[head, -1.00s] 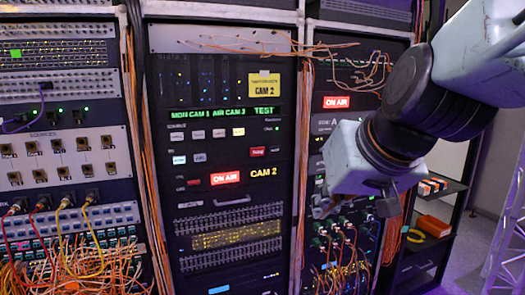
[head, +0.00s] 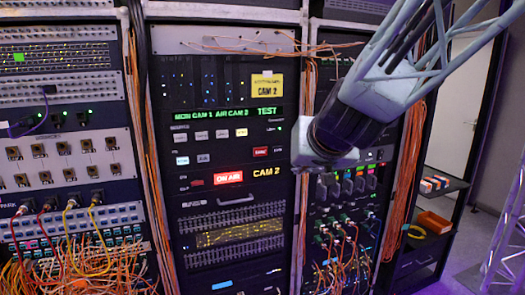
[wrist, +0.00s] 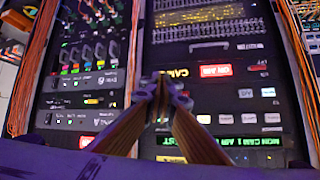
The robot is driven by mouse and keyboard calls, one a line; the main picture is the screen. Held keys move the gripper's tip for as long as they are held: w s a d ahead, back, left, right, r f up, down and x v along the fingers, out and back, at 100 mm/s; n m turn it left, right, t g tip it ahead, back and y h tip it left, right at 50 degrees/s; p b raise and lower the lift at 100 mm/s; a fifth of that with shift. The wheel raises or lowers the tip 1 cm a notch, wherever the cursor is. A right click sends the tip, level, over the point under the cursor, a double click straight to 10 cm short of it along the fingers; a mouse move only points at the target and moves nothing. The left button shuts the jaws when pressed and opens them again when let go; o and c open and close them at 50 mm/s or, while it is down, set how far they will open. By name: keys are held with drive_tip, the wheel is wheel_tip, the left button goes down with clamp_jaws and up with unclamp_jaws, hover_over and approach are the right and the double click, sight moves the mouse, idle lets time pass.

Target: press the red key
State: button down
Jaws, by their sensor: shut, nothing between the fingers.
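The red key (head: 261,151) is on the middle rack's control panel (head: 215,148) in the head view, to the right of the white keys. In the wrist view, where the panel appears upside down, I cannot make the red key out; the fingers seem to cover that spot. My gripper (wrist: 165,80) is shut and empty there, its fingertips in front of the panel beside the lit CAM 2 label (wrist: 182,72). I cannot tell whether they touch anything. In the head view my wrist is right of the red key, and the fingers cannot be made out.
A lit red ON AIR sign (head: 228,177) sits below the keys, and it also shows in the wrist view (wrist: 217,70). White keys (head: 182,160) and a yellowish key (head: 241,132) are nearby. Orange cables (head: 300,215) run between racks. The right rack has colored modules (head: 350,180).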

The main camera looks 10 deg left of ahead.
drive_tip(key=w+a+t+h+p, duration=0.15)
drive_tip(key=w+p, duration=0.25)
drive_tip(key=w, duration=0.6)
drive_tip(key=w+a+f+n+t+h+p, duration=0.1)
drive_tip(key=w+a+f+t+h+p, duration=0.1)
drive_tip(key=a+f+h+p, duration=0.3)
drive_tip(key=shift+w+a+p, duration=0.65)
drive_tip(key=shift+a+p, duration=0.35)
drive_tip(key=shift+p, duration=1.2)
drive_tip(key=shift+h, duration=0.25)
drive_tip(key=shift+w, duration=0.1)
drive_tip(key=p, duration=0.3)
approach(263, 156)
drive_tip(key=shift+w+d+f, duration=0.2)
drive_tip(key=shift+w+d, duration=0.4)
drive_tip(key=shift+w, duration=0.15)
drive_tip(key=shift+w+d+f, duration=0.2)
drive_tip(key=shift+w+d, duration=0.35)
drive_tip(key=shift+w, duration=0.2)
drive_tip(key=shift+w+d+f, duration=0.15)
drive_tip(key=shift+w+d, duration=0.45)
drive_tip(key=shift+w, duration=0.15)
